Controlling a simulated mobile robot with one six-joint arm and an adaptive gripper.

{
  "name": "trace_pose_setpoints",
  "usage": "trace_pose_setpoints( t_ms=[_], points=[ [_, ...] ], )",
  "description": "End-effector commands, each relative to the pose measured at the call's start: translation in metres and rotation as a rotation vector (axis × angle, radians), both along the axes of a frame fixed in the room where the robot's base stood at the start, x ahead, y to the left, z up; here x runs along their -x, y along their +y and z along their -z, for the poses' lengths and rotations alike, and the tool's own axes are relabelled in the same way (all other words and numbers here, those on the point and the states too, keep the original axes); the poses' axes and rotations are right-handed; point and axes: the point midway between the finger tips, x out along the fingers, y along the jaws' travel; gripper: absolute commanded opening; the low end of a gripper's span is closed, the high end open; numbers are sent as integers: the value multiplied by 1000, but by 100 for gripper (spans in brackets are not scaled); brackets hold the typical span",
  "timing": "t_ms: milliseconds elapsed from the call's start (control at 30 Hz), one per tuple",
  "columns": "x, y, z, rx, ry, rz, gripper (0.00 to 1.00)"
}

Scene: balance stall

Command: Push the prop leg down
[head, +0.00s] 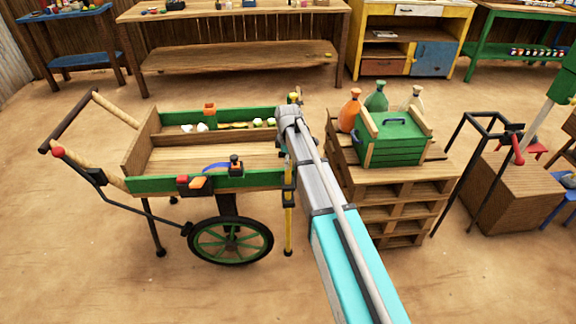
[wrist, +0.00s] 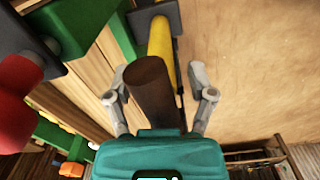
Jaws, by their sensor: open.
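The prop leg (head: 289,225) is a yellow upright pole at the right end of the green-sided cart (head: 160,185). It runs through dark brackets, and its dark foot is low beside the wheel; I cannot tell if it touches the ground. In the wrist view the yellow leg (wrist: 161,42) ends in a thick dark brown cap (wrist: 150,88) near the camera. My gripper (wrist: 158,97) is open, with one finger on each side of the cap. I cannot tell whether they touch. In the head view my arm covers most of the gripper and the cap.
A stack of wooden pallets (head: 400,215) with a green box (head: 392,140) and several bottles stands close to the right of my arm. A green-spoked wheel (head: 231,241) is under the cart. A red knob (wrist: 15,105) is at the left in the wrist view. The front ground is clear.

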Motion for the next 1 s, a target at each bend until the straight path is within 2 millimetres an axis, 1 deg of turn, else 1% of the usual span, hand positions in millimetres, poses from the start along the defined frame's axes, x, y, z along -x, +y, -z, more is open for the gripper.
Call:
trace_pose_setpoints(
  t_ms=[33, 100, 500, 567, 700, 867, 900, 1000],
  points=[
    [0, 0, 4, 0, 0, 0, 71],
    [0, 0, 5, 0, 0, 0, 71],
    [0, 0, 5, 0, 0, 0, 71],
    [0, 0, 5, 0, 0, 0, 60],
    [0, 0, 5, 0, 0, 0, 34],
    [0, 0, 5, 0, 0, 0, 4],
    [0, 0, 5, 0, 0, 0, 0],
    [0, 0, 5, 0, 0, 0, 0]
  ],
)
